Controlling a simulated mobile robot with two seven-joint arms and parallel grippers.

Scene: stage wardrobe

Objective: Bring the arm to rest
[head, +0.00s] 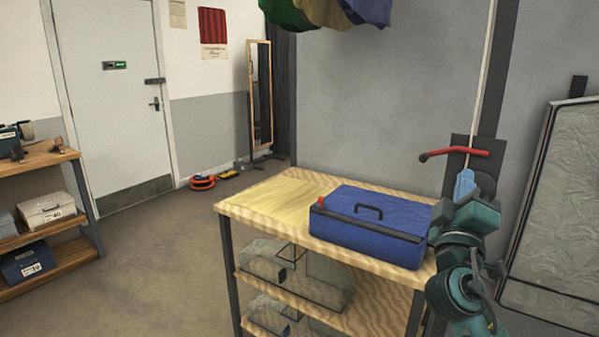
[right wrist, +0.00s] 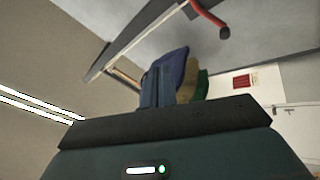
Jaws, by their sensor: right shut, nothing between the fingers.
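My right arm comes in at the right of the head view. My right gripper (head: 464,183) points upward, in front of a dark wall plate and just below a red lever. Its light blue fingers are together with nothing between them. In the right wrist view the shut fingers (right wrist: 158,86) stand up past the dark edge of the gripper body. The red lever (head: 455,152) lies roughly level, and also shows at the top of the right wrist view (right wrist: 210,17), apart from the fingers. My left gripper is not in view.
A wooden workbench (head: 262,200) carries a blue case (head: 372,222) close left of my right arm. Grey wrapped bundles lie on its lower shelves. A framed grey panel (head: 555,205) stands at right. Coloured garments (head: 325,12) hang above. Open floor (head: 165,255) lies left of the bench.

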